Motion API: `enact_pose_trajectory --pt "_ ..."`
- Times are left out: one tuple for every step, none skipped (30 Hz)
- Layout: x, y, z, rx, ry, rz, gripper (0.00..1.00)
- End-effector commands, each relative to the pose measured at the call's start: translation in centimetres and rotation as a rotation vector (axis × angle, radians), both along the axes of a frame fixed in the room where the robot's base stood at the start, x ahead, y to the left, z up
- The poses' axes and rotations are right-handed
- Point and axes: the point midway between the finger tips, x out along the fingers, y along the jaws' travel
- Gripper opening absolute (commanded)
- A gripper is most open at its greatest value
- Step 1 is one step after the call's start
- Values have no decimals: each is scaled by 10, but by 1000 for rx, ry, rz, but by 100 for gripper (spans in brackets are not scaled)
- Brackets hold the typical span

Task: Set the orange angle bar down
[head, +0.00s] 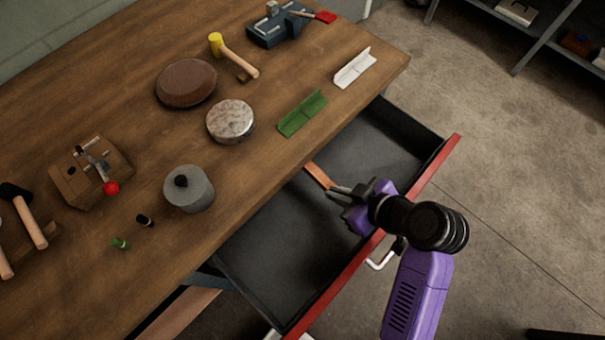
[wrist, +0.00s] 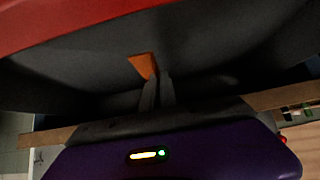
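The orange angle bar (head: 319,176) shows over the open drawer, close to the table's front edge. In the wrist view, the orange angle bar (wrist: 143,66) extends out from the fingertips. My gripper (head: 341,191) is shut on one end of it; the fingers (wrist: 157,88) stand close together and partly hide that end. The bar's far end lies near the table edge. I cannot tell how high it is above the drawer floor.
The dark drawer (head: 285,245) is open, with a red front (head: 425,185); its visible floor looks empty. On the wooden table (head: 110,90) lie a green angle bar (head: 302,114), a white angle bar (head: 355,68), a metal disc (head: 230,121), a grey cylinder (head: 190,190) and a yellow-headed mallet (head: 235,55).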

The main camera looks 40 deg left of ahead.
Motion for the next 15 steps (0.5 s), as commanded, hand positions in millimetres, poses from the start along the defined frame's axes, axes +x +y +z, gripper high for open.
enact_pose_trajectory --pt "0 12 -5 -1 1 4 0" --pt "0 19 -8 -1 2 5 0" --pt "1 28 -13 -1 1 4 0" --pt "1 34 -16 -1 1 5 0" --pt "2 41 -20 -1 2 5 0" --pt "3 49 -24 -2 1 4 0" --pt "3 55 -27 -2 1 4 0" --pt "4 60 -30 -2 2 3 0" --pt "5 67 -34 -1 1 1 0" --pt "5 71 -36 -1 1 1 0" --pt "6 75 -38 -1 1 1 0" --pt "6 79 -40 0 0 0 0" --pt "6 81 -41 -1 0 0 0" --pt "7 83 -43 -1 1 -1 0" --pt "7 85 -44 -1 0 -1 0"
